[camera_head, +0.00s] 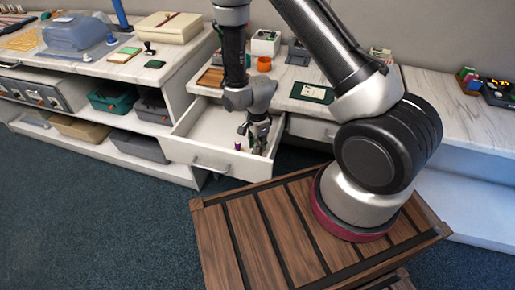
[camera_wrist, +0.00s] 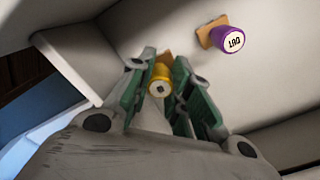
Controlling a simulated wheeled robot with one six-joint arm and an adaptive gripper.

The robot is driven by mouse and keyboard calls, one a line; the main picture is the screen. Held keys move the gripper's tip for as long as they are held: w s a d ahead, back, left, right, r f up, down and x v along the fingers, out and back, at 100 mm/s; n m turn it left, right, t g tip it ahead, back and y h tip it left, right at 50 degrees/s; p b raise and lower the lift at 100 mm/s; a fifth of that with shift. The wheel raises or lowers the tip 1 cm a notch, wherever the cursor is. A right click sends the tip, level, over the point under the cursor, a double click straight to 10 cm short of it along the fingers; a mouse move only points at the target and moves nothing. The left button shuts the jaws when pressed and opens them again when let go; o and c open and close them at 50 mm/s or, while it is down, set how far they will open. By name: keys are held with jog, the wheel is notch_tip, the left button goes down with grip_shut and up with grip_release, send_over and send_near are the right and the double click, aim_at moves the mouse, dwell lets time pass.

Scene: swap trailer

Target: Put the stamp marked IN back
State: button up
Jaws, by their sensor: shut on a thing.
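My gripper (camera_head: 258,140) reaches down into the open white drawer (camera_head: 198,154). In the wrist view its green-padded fingers (camera_wrist: 163,72) are shut on a yellow stamp (camera_wrist: 159,86). The yellow stamp's round top faces the camera and bears a small dark square mark; I cannot read any word on it. A brown block end shows just beyond it. A purple stamp (camera_wrist: 231,40) reading OUT, with a brown base, is in the drawer to the right; it also shows in the head view (camera_head: 238,145). I cannot tell whether the held stamp touches the drawer floor.
The drawer walls stand close around my gripper. A small dark-knobbed object (camera_head: 149,47) and a cream box (camera_head: 169,27) are on the left counter. An orange cup (camera_head: 264,64) and a green-framed card (camera_head: 312,92) are on the counter behind. A wooden crate (camera_head: 262,240) is in front.

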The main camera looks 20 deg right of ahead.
jog(key=shift+f, duration=1)
jog(key=shift+f, duration=0.1)
jog(key=o, duration=0.8)
jog(key=shift+o, duration=0.2)
